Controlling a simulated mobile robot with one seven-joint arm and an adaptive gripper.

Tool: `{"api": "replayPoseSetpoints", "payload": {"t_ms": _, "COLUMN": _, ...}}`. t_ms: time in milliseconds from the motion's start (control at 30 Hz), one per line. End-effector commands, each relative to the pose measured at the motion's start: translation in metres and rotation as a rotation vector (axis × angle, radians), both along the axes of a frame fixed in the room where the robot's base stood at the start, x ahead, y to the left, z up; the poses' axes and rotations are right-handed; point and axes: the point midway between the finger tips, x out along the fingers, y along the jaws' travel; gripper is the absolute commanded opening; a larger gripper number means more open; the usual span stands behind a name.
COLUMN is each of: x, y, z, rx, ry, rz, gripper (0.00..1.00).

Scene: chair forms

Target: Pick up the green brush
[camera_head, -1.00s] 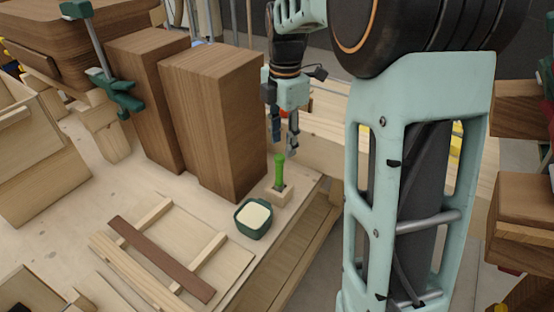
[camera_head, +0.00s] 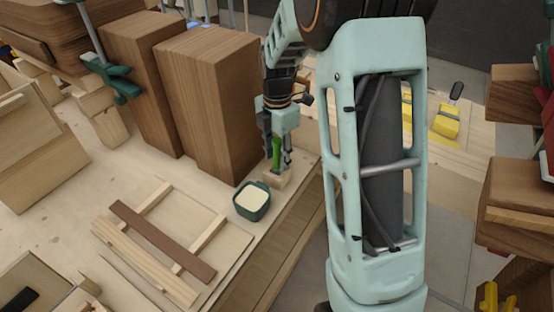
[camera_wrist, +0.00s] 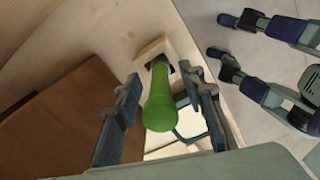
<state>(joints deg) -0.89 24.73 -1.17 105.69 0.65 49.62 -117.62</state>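The green brush (camera_head: 276,153) stands upright in a small light wooden holder (camera_head: 277,180) near the bench's right edge. In the wrist view the round end of the brush's green handle (camera_wrist: 159,108) points at the camera, above the holder (camera_wrist: 160,52). My gripper (camera_head: 277,155) has come down over the brush from above. In the wrist view my gripper (camera_wrist: 158,95) is open, with one finger on each side of the handle and a visible gap to each. The brush's lower end is hidden in the holder.
A green pot with pale contents (camera_head: 251,202) stands just left of the holder. Tall brown wooden blocks (camera_head: 212,110) rise close behind and left of my gripper. A wooden frame with a dark slat (camera_head: 160,240) lies on the bench (camera_head: 60,215). The bench edge drops off at right.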

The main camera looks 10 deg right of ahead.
Motion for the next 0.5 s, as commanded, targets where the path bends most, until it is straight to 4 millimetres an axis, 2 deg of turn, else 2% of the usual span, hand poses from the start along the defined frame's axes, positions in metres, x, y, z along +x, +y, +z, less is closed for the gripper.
{"api": "replayPoseSetpoints", "payload": {"t_ms": 233, "x": 0.0001, "y": 0.0, "z": -0.0015, "rx": 0.0, "ry": 0.0, "rz": 0.0, "gripper": 0.36}}
{"api": "replayPoseSetpoints", "payload": {"t_ms": 500, "x": 0.0002, "y": 0.0, "z": -0.0011, "rx": 0.0, "ry": -0.001, "rz": 0.0, "gripper": 0.06}}
